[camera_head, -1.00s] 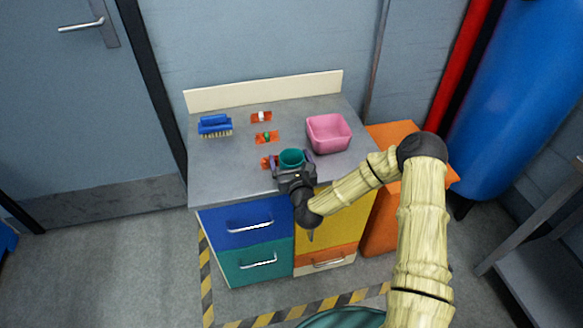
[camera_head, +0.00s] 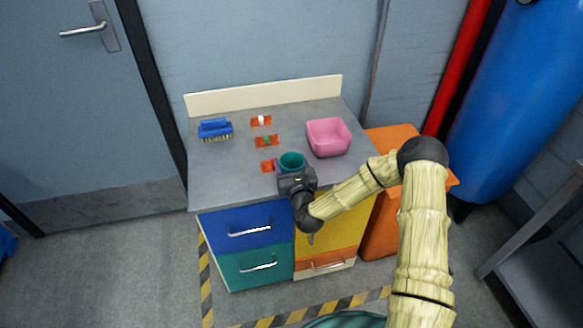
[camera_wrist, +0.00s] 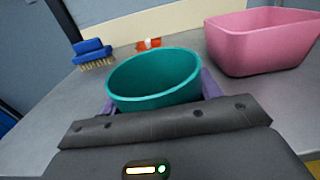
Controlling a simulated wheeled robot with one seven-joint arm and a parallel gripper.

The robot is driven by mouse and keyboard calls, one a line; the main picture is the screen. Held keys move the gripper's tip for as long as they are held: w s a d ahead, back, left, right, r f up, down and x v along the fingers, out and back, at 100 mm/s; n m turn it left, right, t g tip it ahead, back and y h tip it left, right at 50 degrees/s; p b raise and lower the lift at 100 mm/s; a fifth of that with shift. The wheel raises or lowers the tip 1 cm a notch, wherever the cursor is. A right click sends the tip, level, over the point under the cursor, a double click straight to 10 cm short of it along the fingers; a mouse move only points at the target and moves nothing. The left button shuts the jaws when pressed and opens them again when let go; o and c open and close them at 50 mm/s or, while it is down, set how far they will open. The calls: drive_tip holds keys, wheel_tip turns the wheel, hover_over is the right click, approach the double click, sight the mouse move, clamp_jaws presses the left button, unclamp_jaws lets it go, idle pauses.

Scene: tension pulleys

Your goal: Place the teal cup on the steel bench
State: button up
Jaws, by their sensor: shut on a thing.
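The teal cup (camera_head: 292,159) is upright at the front edge of a grey worktop, with its open rim facing up. My gripper (camera_head: 291,166) is shut on it from the front, with the purple fingers at its two sides. In the wrist view the cup (camera_wrist: 155,78) sits between the fingers, and its lower part is hidden by the gripper body. I cannot tell whether its base touches the worktop. A grey metal bench (camera_head: 545,225), which looks like the steel bench, is at the right edge, partly cut off.
The grey worktop (camera_head: 228,165) tops a cabinet with coloured drawers. It holds a blue brush (camera_head: 215,126), a pink bin (camera_head: 328,138) right of the cup, and small orange-based pieces (camera_head: 266,140). An orange box (camera_head: 385,220) and a blue tank (camera_head: 520,100) stand to the right.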

wheel_tip(320, 180, up, 10)
drive_tip(key=p, duration=0.1)
drive_tip(key=shift+w+d, duration=0.1)
idle(0.7)
